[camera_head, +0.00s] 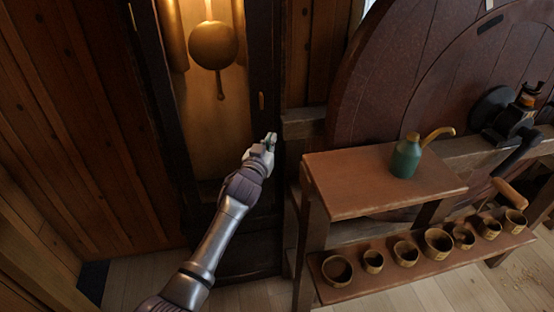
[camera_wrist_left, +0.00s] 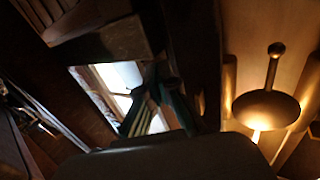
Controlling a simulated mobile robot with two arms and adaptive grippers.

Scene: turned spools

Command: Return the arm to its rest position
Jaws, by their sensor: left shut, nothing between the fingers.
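My left arm comes in from the bottom left of the head view and reaches up toward the clock case. My left gripper (camera_head: 270,140) is at its end, shut and empty, in front of the right edge of the case and left of the wooden bench. In the left wrist view the gripper fingers (camera_wrist_left: 155,100) show dark, close together, against a bright window. My right gripper is in neither view.
A tall clock case holds a brass pendulum (camera_head: 213,46), also in the left wrist view (camera_wrist_left: 266,108). The bench top (camera_head: 360,190) bears a green oil can (camera_head: 406,157). Several turned cups (camera_head: 437,243) stand on a lower shelf (camera_head: 385,278). A large round wooden wheel (camera_head: 400,75) stands behind.

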